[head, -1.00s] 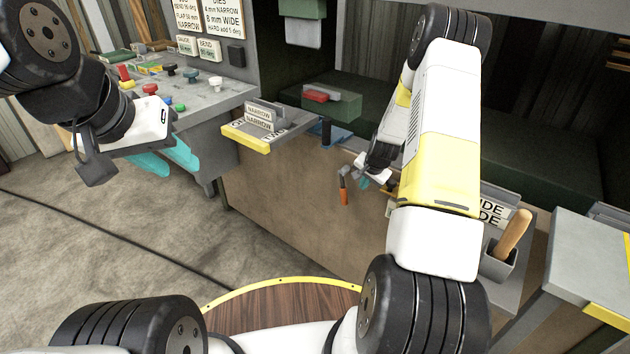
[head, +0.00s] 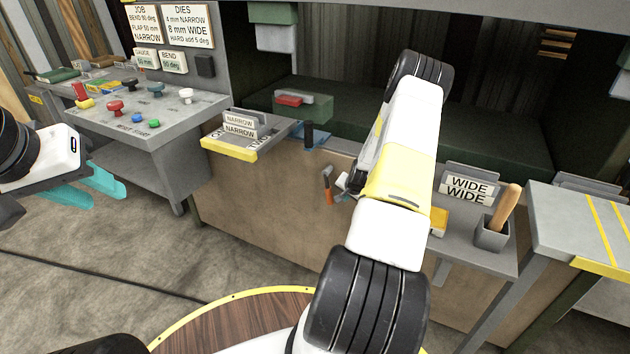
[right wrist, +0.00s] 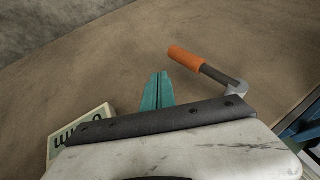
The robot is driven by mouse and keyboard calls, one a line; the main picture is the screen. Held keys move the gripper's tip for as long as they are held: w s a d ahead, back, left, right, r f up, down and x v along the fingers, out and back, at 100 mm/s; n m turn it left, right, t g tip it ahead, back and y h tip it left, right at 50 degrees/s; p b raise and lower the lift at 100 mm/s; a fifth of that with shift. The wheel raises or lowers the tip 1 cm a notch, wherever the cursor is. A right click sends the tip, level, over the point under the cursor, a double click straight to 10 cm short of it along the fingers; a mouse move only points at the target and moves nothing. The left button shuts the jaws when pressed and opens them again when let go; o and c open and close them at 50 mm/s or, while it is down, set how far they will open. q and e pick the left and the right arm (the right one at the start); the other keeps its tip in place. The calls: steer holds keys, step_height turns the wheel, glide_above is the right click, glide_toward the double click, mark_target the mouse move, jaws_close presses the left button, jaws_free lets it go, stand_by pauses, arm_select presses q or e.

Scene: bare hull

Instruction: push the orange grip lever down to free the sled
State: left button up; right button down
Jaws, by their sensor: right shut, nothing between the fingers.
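The orange grip lever (head: 328,192) is on the front of the brown bench panel, its orange grip hanging down from a grey metal arm. In the right wrist view the orange grip (right wrist: 187,58) is just right of and beyond my right fingertips, with a visible gap. My right gripper (right wrist: 157,92) is shut and empty, its teal fingers together; in the head view my own forearm mostly hides it, close right of the lever. My left gripper (head: 92,188) is open and empty at the far left, away from the lever. I cannot tell which part is the sled.
A yellow-edged tray with NARROW dies (head: 230,145) juts out above left of the lever. A blue part with a black post (head: 308,134) is above it. WIDE dies (head: 468,188) and a wooden-handled tool (head: 507,208) stand at right. A button console (head: 145,112) is at left.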

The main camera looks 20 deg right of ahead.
mark_target(331, 196)
steer(key=shift+w+a+f, duration=0.25)
steer(key=shift+w+f, duration=0.15)
steer(key=shift+w, duration=0.35)
steer(key=shift+w+a+f, duration=0.3)
steer(key=shift+w+f, duration=0.05)
steer(key=shift+w, duration=0.4)
steer(key=shift+w+a+f, duration=0.25)
steer(key=shift+w+f, duration=0.15)
steer(key=shift+w, duration=0.35)
steer(key=shift+w+a+f, duration=0.3)
steer(key=shift+w+a, duration=0.2)
steer(key=shift+w, duration=0.15)
